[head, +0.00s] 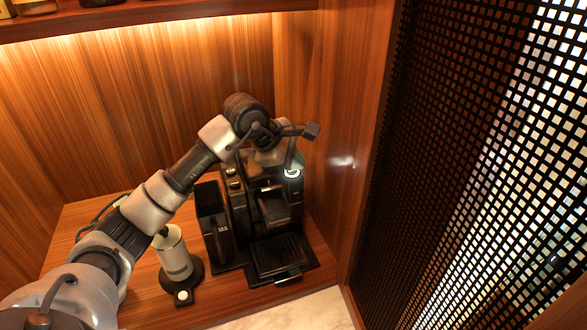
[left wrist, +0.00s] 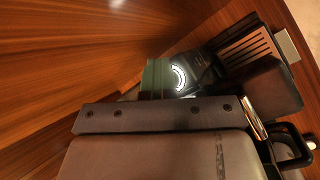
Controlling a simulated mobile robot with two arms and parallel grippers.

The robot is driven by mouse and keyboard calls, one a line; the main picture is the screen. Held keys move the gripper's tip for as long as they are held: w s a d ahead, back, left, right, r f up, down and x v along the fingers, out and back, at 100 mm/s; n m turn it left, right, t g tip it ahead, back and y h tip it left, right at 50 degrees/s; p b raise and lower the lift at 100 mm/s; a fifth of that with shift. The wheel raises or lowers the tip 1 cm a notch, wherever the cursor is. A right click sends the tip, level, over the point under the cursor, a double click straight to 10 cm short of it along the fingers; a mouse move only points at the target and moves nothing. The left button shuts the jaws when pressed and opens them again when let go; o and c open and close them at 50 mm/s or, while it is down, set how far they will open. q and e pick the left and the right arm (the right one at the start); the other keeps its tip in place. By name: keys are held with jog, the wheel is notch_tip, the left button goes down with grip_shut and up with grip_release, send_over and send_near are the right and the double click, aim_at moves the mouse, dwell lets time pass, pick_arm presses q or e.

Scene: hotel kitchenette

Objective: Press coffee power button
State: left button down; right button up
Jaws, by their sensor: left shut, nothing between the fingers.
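The black coffee machine (head: 281,256) stands on the wooden counter in the alcove. A round button with a white lit ring (head: 292,173) is on its top at the right; the ring also shows in the left wrist view (left wrist: 180,78). My left gripper (head: 291,163) is shut and empty, above the machine's right side close to the lit button. In the left wrist view its greenish fingers (left wrist: 155,76) appear right beside the ring. I cannot tell whether they touch it. My right gripper is not in view.
A white cylinder on a dark base (head: 174,252) stands left of the machine. A wooden side wall (head: 330,150) is close on the machine's right, with a perforated dark screen (head: 450,160) beyond. A shelf (head: 150,14) runs overhead.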

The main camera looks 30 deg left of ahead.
aim_at(293, 172)
pick_arm(q)
jog(key=shift+a, duration=0.1)
jog(key=shift+r, duration=0.2)
jog(key=shift+a+r+p, duration=0.1)
jog(key=shift+r+p, duration=1.6)
jog(key=shift+r, duration=1.25)
jog(key=shift+s, duration=0.1)
